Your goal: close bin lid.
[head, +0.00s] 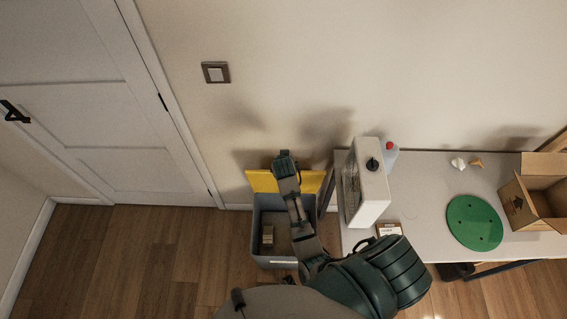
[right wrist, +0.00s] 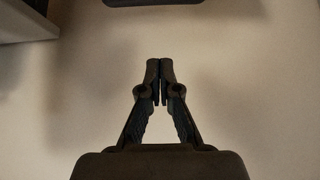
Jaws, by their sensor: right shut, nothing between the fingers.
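The grey bin (head: 258,222) stands on the floor against the wall, left of the table. Its yellow lid (head: 261,182) is open, raised at the back of the bin on the wall side. A small box-like item (head: 268,235) lies inside the bin. My right arm reaches over the bin, and its hand end is in front of the lid, hiding part of it. In the right wrist view my right gripper (right wrist: 160,83) is shut and empty, its fingertips together before a plain pale surface. Whether it touches the lid cannot be told. My left gripper is not in view.
The white table (head: 420,185) holds a white box-shaped device (head: 370,185), a bottle (head: 390,157), a green disc (head: 474,222) and an open cardboard box (head: 535,195). A white door (head: 100,100) is at left. The wooden floor (head: 130,250) left of the bin is clear.

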